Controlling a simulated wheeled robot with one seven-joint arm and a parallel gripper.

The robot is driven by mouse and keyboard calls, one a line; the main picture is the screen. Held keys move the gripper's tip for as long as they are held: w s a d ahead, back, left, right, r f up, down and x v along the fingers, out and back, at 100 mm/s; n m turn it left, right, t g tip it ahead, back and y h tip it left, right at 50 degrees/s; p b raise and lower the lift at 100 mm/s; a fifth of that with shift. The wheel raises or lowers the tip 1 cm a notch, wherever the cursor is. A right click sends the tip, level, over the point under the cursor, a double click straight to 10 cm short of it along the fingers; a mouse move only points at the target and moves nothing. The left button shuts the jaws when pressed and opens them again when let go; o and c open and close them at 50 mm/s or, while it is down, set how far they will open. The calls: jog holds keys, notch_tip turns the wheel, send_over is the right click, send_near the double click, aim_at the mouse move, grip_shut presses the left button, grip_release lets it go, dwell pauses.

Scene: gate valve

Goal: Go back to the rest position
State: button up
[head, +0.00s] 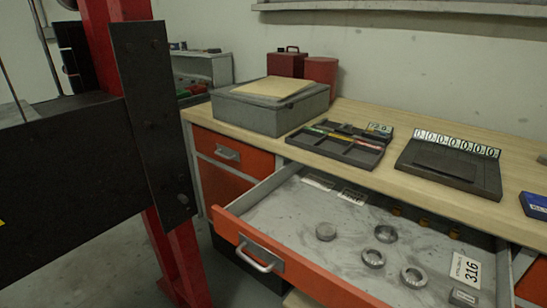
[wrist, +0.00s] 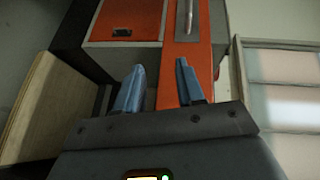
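My gripper (wrist: 160,72) shows in the wrist view with its two blue fingers apart and nothing between them. Beyond the fingers is an orange drawer front with a metal handle (wrist: 188,16). No contact between fingers and drawer is visible. In the head view my gripper does not show. There the orange-fronted drawer (head: 290,266) stands pulled out under the workbench, with its bar handle (head: 261,256) on the front.
The wooden workbench (head: 400,187) carries a grey box (head: 271,107), a divided black tray (head: 337,146) and a black numbered stand (head: 450,165). A red post (head: 178,250) and large dark plates (head: 154,120) block the left. A closed orange drawer (head: 219,150) is beside the open one.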

jog(key=s+d+r+n+h, duration=0.1)
jog(key=s+d+n+h, duration=0.1)
jog(key=s+d, duration=0.45)
jog(key=s+d+r+n+h, duration=0.1)
jog(key=s+d+n+h, duration=0.2)
jog(key=s, duration=0.7)
jog(key=s+d+r+n, duration=0.2)
jog(key=s+r+n, duration=0.1)
jog(key=s+r, duration=0.2)
jog(key=s+d+r+n+h, duration=0.1)
jog(key=s+d+r+n, duration=0.2)
jog(key=s+r, duration=0.3)
jog(key=s+n, duration=0.1)
jog(key=s, duration=0.2)
jog(key=shift+s, duration=0.15)
